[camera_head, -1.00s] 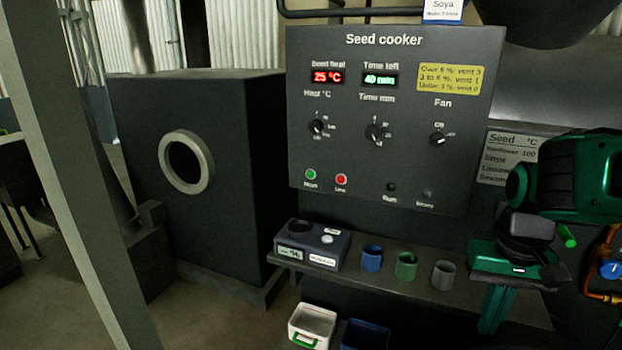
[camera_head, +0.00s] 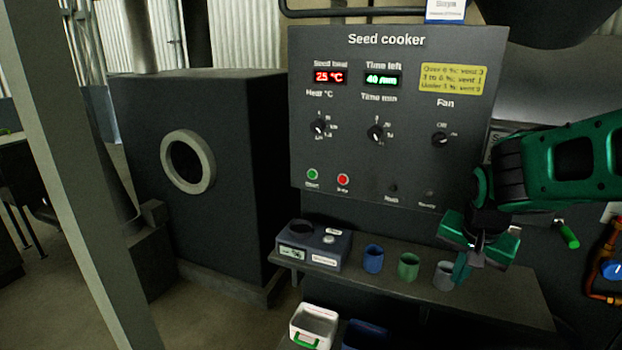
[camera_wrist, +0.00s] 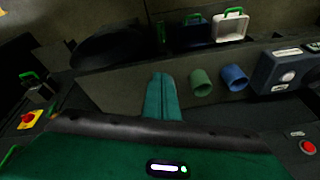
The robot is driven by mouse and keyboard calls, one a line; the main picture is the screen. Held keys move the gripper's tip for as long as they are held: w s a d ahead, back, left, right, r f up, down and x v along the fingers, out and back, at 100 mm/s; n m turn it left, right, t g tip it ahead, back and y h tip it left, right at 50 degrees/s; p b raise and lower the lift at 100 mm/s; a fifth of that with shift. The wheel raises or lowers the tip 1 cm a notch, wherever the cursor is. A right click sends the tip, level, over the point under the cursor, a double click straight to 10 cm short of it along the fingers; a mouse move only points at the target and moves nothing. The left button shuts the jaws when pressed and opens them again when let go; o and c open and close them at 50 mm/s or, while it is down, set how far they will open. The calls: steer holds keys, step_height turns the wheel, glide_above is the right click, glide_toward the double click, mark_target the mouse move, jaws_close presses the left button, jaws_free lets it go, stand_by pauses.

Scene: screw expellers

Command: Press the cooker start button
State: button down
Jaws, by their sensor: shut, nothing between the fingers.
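The seed cooker panel (camera_head: 385,155) faces me, dark grey with two lit displays reading 25 °C and 40 min. The green start button (camera_head: 312,174) is at its lower left, with a red button (camera_head: 343,179) just to its right. My gripper (camera_head: 462,268) is shut and empty, low in front of the shelf near the grey cup, to the right of and below the green button and apart from it. In the wrist view my closed green fingers (camera_wrist: 160,98) point over the shelf. A red button (camera_wrist: 308,147) shows at the right edge there.
The shelf (camera_head: 500,290) below the panel bears a meter box (camera_head: 314,246), a blue cup (camera_head: 372,258), a green cup (camera_head: 408,266) and a grey cup (camera_head: 443,275). A white bin (camera_head: 313,326) stands lower. The space before the panel's left half is clear.

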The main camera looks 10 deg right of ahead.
steer(key=w+a+m+t+h, duration=0.1)
steer(key=w+m+t, duration=0.2)
steer(key=w, duration=0.8)
steer(key=m+t+y, duration=0.2)
steer(key=m+t, duration=0.5)
steer(key=t, duration=0.1)
glide_toward(312, 174)
steer(key=s+d+f, duration=0.5)
steer(key=f, duration=0.1)
steer(key=w+a+r+m+t+y, duration=0.2)
steer(key=w+a+m+t+y, duration=0.1)
steer(key=a, duration=0.8)
steer(key=shift+r+y, duration=0.15)
steer(key=shift+y, duration=0.25)
steer(key=w+d, duration=0.1)
steer(key=w, duration=0.1)
steer(key=w+d, duration=0.4)
steer(key=w, duration=0.1)
steer(key=shift+w, duration=0.1)
